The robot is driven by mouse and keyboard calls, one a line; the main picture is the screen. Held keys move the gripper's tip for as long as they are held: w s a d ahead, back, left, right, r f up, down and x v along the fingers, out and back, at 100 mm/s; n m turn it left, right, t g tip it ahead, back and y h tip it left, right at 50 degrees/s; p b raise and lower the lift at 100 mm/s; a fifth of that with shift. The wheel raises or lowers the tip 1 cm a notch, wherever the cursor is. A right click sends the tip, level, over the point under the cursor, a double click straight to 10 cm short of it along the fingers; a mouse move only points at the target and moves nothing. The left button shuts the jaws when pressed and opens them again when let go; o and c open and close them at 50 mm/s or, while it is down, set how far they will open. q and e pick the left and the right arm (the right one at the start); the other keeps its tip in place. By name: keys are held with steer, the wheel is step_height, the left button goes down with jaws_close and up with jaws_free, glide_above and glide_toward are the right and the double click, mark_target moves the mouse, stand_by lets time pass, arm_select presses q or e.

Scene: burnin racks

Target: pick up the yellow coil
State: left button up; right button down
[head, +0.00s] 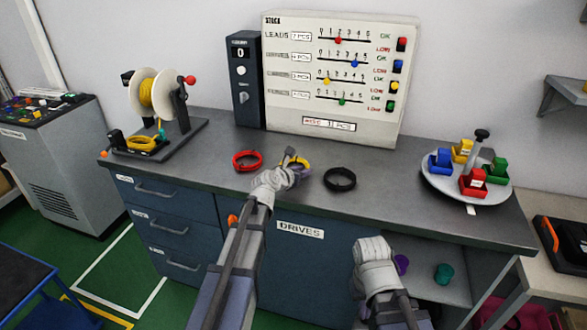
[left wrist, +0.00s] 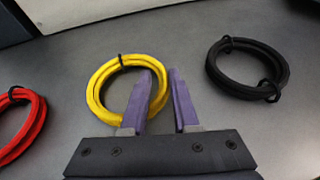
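The yellow coil (left wrist: 103,83) lies flat on the grey bench top between a red coil and a black coil. In the head view the yellow coil (head: 304,161) is partly hidden behind my left gripper (head: 292,160). In the left wrist view my left gripper (left wrist: 166,98) is open, its two purple fingers apart. The left finger overlaps the right side of the yellow coil, and the other finger is just outside the ring. I cannot tell whether they touch it. My right gripper is not clearly visible; its arm ends low in front of the bench in the head view.
The red coil (head: 246,161) lies left and the black coil (head: 340,179) right of the yellow one. A spool stand (head: 190,135) is at the bench's left end. A turntable with coloured bins (head: 437,187) is at the right. A count board (head: 300,113) stands behind.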

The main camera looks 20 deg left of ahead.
arm_select(q)
steer(key=shift+d, duration=0.1)
jaws_close()
step_height(320, 180, up, 10)
steer(key=p, duration=1)
